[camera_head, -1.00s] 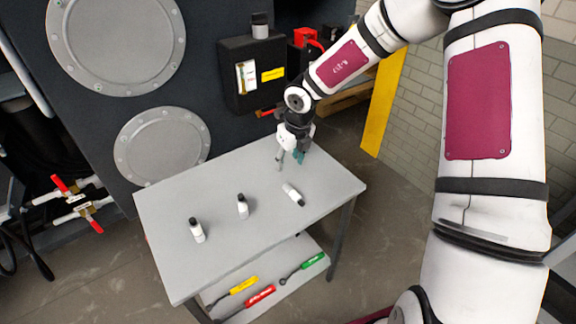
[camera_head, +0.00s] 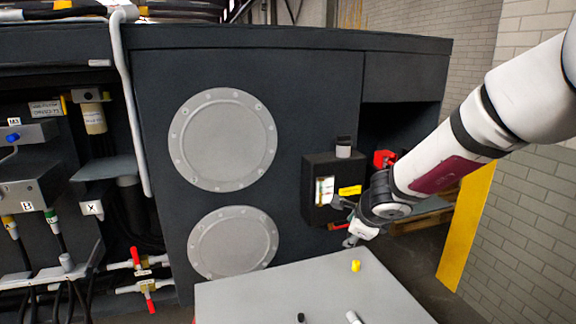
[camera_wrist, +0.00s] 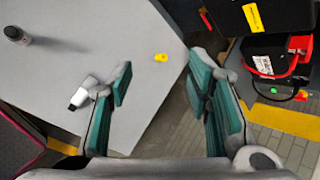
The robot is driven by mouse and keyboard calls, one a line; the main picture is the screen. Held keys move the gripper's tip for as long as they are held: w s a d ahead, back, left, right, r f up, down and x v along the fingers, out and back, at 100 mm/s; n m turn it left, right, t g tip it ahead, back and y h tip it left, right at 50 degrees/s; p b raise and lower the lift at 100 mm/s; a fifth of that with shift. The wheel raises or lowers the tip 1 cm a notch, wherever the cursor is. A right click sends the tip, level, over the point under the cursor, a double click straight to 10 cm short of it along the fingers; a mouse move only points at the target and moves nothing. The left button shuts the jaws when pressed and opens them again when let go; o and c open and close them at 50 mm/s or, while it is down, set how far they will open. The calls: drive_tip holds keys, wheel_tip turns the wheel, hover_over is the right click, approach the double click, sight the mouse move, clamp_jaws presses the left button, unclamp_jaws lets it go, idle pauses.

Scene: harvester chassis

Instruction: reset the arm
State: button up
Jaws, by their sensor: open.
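My gripper (camera_head: 347,222) is raised above the far right part of the grey table (camera_head: 290,290), in front of the dark chassis. In the wrist view my gripper (camera_wrist: 160,82) has its teal-padded fingers spread wide, with nothing between them. A small yellow object (camera_head: 355,266) lies on the table below it; it also shows in the wrist view (camera_wrist: 161,57). A white bottle with a black cap (camera_wrist: 86,92) lies on its side, partly behind the left finger.
Another bottle (camera_wrist: 14,36) stands on the table. A black box (camera_head: 322,190) with a yellow label is mounted on the chassis close to my gripper. A red-handled black item (camera_wrist: 283,60) and a yellow post (camera_head: 467,225) are at the right.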

drive_tip(key=s+a+r+n+y, duration=0.1)
drive_tip(key=s+a+r+n, duration=0.3)
drive_tip(key=s+r+n, duration=0.35)
drive_tip(key=s+a+r+n+y, duration=0.2)
drive_tip(key=s+a+r+n, duration=0.1)
drive_tip(key=s+r+n, duration=0.4)
drive_tip(key=s+d+f+n+g+h, duration=0.1)
drive_tip(key=s+d+n, duration=0.3)
drive_tip(key=s, duration=0.7)
drive_tip(key=s+d+f+n+g+h, duration=0.1)
drive_tip(key=s+d+n, duration=0.3)
drive_tip(key=s, duration=0.6)
drive_tip(key=shift+s+d+n+g+h, duration=0.35)
drive_tip(key=shift+d+g+h, duration=0.15)
drive_tip(key=shift+d+h, duration=0.25)
drive_tip(key=shift+a+f, duration=0.1)
